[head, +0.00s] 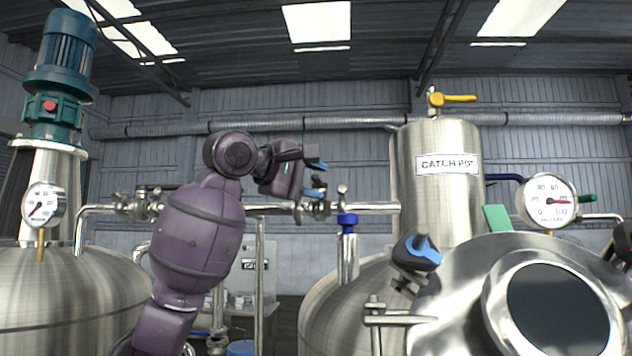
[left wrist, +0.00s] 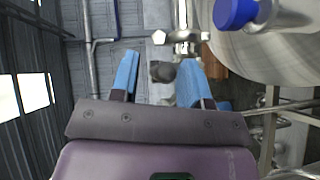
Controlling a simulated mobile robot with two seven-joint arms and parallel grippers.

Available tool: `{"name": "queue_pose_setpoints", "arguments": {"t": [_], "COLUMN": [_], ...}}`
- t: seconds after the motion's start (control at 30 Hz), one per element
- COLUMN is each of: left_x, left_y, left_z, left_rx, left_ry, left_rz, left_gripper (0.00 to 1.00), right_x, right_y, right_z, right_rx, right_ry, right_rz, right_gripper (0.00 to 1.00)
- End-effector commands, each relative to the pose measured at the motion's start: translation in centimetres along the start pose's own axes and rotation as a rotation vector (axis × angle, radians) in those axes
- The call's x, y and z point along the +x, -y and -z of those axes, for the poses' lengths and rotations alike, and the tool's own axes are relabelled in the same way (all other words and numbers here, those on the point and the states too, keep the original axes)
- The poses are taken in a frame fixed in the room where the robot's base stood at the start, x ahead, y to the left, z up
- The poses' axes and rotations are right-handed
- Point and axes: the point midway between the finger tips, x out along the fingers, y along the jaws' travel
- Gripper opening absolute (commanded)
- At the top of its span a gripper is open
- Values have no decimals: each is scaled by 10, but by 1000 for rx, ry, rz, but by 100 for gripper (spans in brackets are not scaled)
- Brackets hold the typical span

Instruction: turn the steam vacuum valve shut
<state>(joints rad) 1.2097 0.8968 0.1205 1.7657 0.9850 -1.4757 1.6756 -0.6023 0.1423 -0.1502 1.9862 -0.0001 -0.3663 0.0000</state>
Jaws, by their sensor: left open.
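No label in view names the steam vacuum valve, so I cannot tell which fitting it is. My right gripper is not seen.
The catch pot (head: 439,200) carries a yellow-handled valve (head: 452,98). A pressure gauge (head: 549,201) and a green handle (head: 588,198) are at the right. A blue-handled fitting (head: 423,248) stands near the front tank. A motor-topped tank (head: 70,285) stands left.

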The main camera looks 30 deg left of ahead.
Motion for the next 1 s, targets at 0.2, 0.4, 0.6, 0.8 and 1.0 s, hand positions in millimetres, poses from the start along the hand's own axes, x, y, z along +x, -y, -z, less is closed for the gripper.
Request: {"name": "queue_pose_setpoints", "arguments": {"t": [0.2,0.4,0.6,0.8,1.0], "left_x": [-36,-72,-94,-100,-100], "left_y": [1,1,0,0,0], "left_z": [0,0,0,0,0], "left_rx": [3,3,2,2,2], "left_ry": [-2,-3,-2,-1,-1], "left_rz": [-3,-3,-2,-2,-2], "left_gripper": [42,42,42,42,42], "right_x": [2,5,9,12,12], "right_y": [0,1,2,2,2], "right_z": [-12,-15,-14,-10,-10], "right_rx": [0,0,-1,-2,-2], "right_ry": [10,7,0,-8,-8], "right_rz": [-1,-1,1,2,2], "right_gripper": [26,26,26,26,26]}}
